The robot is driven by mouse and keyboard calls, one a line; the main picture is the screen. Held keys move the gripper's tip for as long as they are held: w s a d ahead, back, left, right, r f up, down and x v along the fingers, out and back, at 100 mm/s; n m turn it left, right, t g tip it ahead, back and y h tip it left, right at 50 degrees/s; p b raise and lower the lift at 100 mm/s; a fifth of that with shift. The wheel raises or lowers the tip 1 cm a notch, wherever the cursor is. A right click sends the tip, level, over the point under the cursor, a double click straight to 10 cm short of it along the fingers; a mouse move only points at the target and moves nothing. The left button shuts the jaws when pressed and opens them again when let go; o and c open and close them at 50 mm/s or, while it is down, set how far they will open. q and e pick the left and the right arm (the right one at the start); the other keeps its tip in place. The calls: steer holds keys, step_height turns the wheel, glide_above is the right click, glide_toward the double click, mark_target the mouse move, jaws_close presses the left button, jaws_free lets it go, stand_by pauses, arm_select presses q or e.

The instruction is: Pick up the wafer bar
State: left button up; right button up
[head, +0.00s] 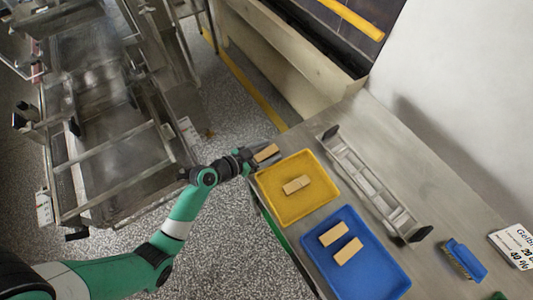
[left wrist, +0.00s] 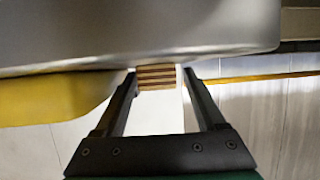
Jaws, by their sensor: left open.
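A tan wafer bar (head: 266,153) is at the steel table's far left corner, beside the yellow tray. My left gripper (head: 255,158) is open right at this bar. In the left wrist view, the wafer bar's layered brown end (left wrist: 156,77) shows between the tips of the open left gripper (left wrist: 158,80). A gap shows at its right side; contact at the left is unclear. More tan bars (head: 297,184) lie in the yellow tray (head: 270,198). Two others (head: 333,234) lie apart in the blue tray (head: 374,284). My right gripper is not in view.
A long metal rack (head: 370,185) stands behind the trays on the steel table (head: 430,165). A blue brush (head: 465,260) and a price sign (head: 515,245) are at the right. The yellow tray (left wrist: 50,98) is close to the left gripper in the wrist view.

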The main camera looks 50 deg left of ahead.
mark_target(267, 152)
arm_select(q)
steer(key=c, duration=1.1)
steer(key=shift+o, duration=0.2)
steer(key=shift+r, duration=0.45)
step_height(267, 152, up, 3)
steer(key=shift+f+p, duration=0.1)
steer(key=shift+p, duration=0.8)
steer(key=s+d+r+p, duration=0.1)
steer(key=r, duration=0.1)
steer(key=s+d+r+p, duration=0.1)
steer(key=r, duration=0.1)
steer(key=s+d+r+p, duration=0.1)
steer(key=s+d+r, duration=0.1)
steer(key=shift+r+p, duration=0.3)
steer(key=shift+p, duration=0.1)
steer(key=s+d+r+p, duration=0.2)
steer(key=s+d+r, duration=0.1)
steer(key=s+d, duration=0.3)
steer(key=s+a+r+n+y+p, duration=0.1)
steer(key=a+r+y+p, duration=0.1)
steer(key=r+p, duration=1.5)
steer(key=a+p, duration=0.1)
steer(key=p, duration=0.5)
steer(key=shift+n+p, duration=0.3)
steer(key=shift+n, duration=0.1)
